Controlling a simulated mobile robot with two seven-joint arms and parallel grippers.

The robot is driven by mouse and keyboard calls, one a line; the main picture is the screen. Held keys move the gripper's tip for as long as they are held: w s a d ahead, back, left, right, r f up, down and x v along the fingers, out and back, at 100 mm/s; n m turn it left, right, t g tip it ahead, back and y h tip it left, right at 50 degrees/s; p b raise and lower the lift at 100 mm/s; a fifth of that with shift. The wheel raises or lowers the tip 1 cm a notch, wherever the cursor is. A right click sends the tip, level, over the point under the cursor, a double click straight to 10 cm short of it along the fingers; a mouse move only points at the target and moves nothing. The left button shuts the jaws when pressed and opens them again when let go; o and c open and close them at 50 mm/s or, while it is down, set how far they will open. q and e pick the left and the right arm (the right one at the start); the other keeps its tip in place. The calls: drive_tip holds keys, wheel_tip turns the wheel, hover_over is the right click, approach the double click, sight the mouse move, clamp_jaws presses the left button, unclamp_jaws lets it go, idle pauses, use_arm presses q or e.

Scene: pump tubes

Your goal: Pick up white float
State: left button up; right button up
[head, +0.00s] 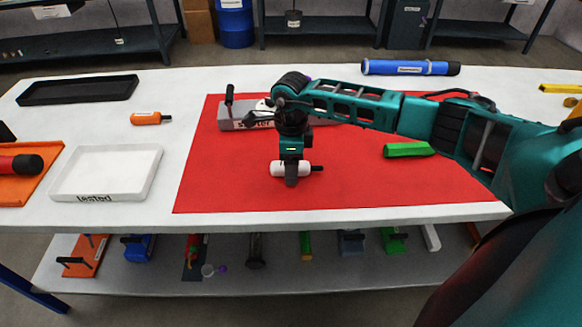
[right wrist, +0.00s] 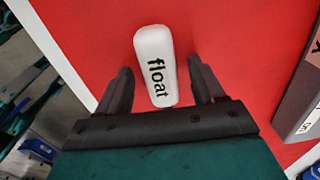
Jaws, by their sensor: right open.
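The white float (head: 306,169) lies on the red mat (head: 420,185) near its front edge. In the right wrist view the float (right wrist: 156,66) shows the word "float" and lies between the two fingers. My right gripper (head: 291,180) reaches down over the float, with part of the float hidden behind it in the head view. In the right wrist view the right gripper (right wrist: 160,85) is open, with a finger on each side of the float and visible gaps. I cannot tell how far above the mat the fingertips are. My left gripper does not show.
A grey holder (head: 238,115) stands behind the gripper on the mat. A green piece (head: 408,149) lies to the right. A white "tested" tray (head: 108,172), an orange tool (head: 150,118), a black tray (head: 78,89) and a blue tube (head: 410,67) are around the mat.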

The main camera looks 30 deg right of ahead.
drive_tip(key=c, duration=1.1)
